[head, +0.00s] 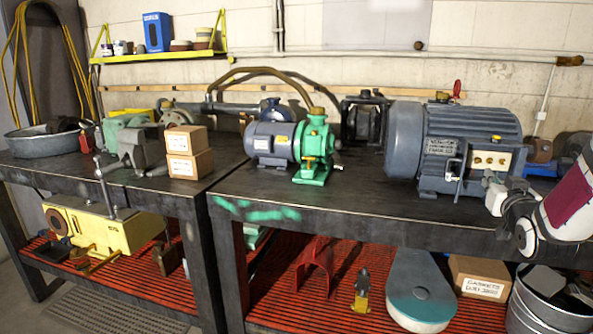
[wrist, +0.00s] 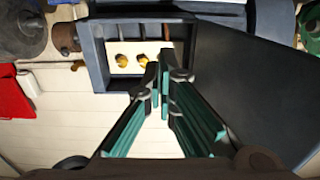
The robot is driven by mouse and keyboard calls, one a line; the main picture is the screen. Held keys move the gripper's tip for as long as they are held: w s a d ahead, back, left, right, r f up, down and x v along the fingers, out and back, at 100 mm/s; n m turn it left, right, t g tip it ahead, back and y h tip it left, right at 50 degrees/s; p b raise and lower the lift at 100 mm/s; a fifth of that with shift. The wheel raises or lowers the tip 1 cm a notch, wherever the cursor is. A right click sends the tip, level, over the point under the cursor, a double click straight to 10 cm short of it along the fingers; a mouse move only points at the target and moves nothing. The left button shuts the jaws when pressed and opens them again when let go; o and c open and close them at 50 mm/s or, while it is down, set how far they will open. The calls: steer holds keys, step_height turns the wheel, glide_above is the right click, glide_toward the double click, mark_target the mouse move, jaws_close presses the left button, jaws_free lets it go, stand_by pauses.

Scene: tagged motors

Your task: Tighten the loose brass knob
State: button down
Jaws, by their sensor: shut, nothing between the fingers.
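Brass knobs (head: 489,160) sit on a cream panel (head: 476,168) in the open box on the side of the big grey-blue motor (head: 405,130). In the wrist view two brass knobs (wrist: 142,60) show side by side on the cream panel (wrist: 115,48) inside the dark box frame. I cannot tell which knob is loose. My gripper (wrist: 164,65) is shut and empty, its tips in front of the panel, just right of the two knobs. Its fingers hide part of the panel there. In the head view my gripper (head: 461,152) is at the panel's left side.
A dark flat plate (wrist: 250,80) stands beside the box in the wrist view. A green pump with a small blue motor (head: 270,143) and cardboard boxes (head: 188,163) stand left on the bench. Bare bench top (head: 350,192) lies in front of the big motor.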

mark_target(468, 167)
steer(key=x, duration=0.5)
steer(key=shift+w+b, duration=0.3)
steer(key=shift+w+d+r, duration=0.1)
steer(key=shift+w+r, duration=0.1)
steer(key=shift+w, duration=0.05)
steer(key=shift+r, duration=0.25)
steer(key=shift+w+a+f+b, duration=0.2)
steer(key=shift+w+a+b, duration=0.25)
steer(key=shift+b, duration=0.8)
steer(key=shift+s+a+b, duration=0.1)
steer(key=shift+a+b, duration=0.4)
steer(key=shift+b, duration=0.75)
steer(key=shift+a+f+b, duration=0.1)
steer(key=shift+f+b, duration=0.15)
steer(key=shift+b, duration=0.05)
steer(key=shift+a+f+b, duration=0.15)
steer(key=shift+f+b, duration=0.05)
steer(key=shift+b, duration=0.15)
steer(key=shift+b+v, duration=0.95)
steer(key=shift+v, duration=2)
